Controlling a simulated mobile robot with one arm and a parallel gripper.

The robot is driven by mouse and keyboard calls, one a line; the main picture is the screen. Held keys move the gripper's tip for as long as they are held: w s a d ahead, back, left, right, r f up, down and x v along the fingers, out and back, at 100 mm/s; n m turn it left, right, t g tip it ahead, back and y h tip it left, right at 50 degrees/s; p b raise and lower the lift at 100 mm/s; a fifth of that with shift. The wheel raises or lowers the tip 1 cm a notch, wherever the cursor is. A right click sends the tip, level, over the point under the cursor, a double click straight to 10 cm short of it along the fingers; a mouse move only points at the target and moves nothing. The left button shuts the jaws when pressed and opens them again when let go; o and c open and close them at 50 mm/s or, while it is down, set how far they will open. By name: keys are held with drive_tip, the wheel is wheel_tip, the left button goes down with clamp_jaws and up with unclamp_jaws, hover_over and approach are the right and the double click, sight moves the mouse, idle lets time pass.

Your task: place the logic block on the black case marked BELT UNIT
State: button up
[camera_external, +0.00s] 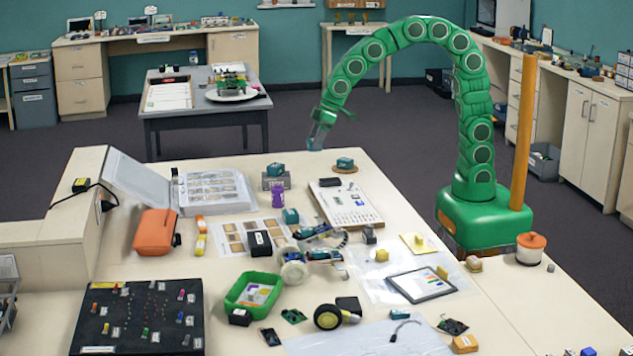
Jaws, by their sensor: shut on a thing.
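My gripper (319,137) hangs at the end of the green arm, above the far edge of the main table. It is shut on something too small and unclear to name. Small teal blocks show in three places: on a grey box (273,182), on a round brown coaster (344,169) and on the table near a purple cylinder (277,195). I cannot tell which is the logic block. Several black cases lie on the table, among them one on a printed sheet (259,243) and one beside a wheel (348,305). The BELT UNIT marking is not readable.
An open binder (215,190), an orange pouch (155,231), a green tray (253,291), a small wheeled robot (312,258) and a tablet (421,284) crowd the table. A wooden post (524,130) stands beside my base.

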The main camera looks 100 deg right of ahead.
drive_tip(key=w+a, duration=0.4)
drive_tip(key=a, duration=0.7)
drive_tip(key=w+a, duration=0.3)
drive_tip(key=a, duration=0.7)
drive_tip(key=w+a, duration=0.4)
drive_tip(key=a, duration=0.7)
approach(256, 239)
drive_tip(key=shift+w+d+f, duration=0.15)
drive_tip(key=shift+w+f, duration=0.2)
drive_tip(key=shift+w, duration=0.15)
drive_tip(key=shift+w+d+f, duration=0.15)
drive_tip(key=shift+w+f, duration=0.15)
drive_tip(key=shift+w, duration=0.15)
drive_tip(key=shift+w+f, duration=0.15)
drive_tip(key=shift+f, duration=0.05)
drive_tip(key=shift+a+f, duration=0.1)
drive_tip(key=shift+f, duration=1.55)
drive_tip(key=shift+f, duration=0.1)
